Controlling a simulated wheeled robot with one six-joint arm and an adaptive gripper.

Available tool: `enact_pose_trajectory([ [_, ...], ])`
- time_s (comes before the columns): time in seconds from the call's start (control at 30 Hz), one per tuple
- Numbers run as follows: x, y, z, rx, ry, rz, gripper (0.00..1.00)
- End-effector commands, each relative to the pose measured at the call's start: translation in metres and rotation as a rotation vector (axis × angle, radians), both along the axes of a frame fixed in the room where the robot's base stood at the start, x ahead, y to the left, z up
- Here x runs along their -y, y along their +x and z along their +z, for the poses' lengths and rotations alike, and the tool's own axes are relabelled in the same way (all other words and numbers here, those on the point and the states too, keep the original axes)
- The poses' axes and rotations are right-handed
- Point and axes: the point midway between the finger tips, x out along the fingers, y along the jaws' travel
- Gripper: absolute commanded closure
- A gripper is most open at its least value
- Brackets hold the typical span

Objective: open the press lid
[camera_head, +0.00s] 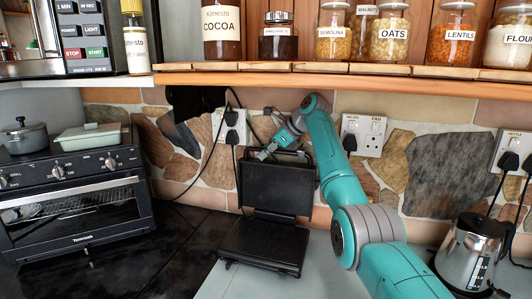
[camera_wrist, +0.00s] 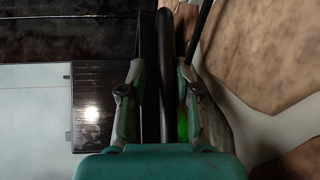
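The press is a black sandwich press. Its lid (camera_head: 278,187) stands raised, close to upright, in front of the stone wall. Its lower plate (camera_head: 265,245) lies flat on the counter and also shows at the left of the wrist view (camera_wrist: 92,108). My gripper (camera_head: 268,151) is at the lid's top left edge in the head view. In the wrist view my gripper's two fingers (camera_wrist: 160,75) are apart, with the dark lid edge and a dark bar (camera_wrist: 166,70) between them. Whether the fingers press on these is unclear.
A toaster oven (camera_head: 75,195) with pots on top stands to the left. A kettle (camera_head: 468,255) stands at the right. A wooden shelf (camera_head: 340,80) with jars runs above my arm. Wall sockets (camera_head: 363,135) and cables are behind the press.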

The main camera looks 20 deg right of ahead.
Motion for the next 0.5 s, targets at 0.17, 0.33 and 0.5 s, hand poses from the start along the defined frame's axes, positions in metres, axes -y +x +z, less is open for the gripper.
enact_pose_trajectory([
  [0.17,0.0,0.0,-0.001,-0.002,0.0,0.0,0.58],
  [0.33,0.001,-0.001,0.0,-0.002,0.0,0.0,0.58],
  [0.5,0.011,-0.01,0.014,0.001,0.0,-0.001,0.58],
])
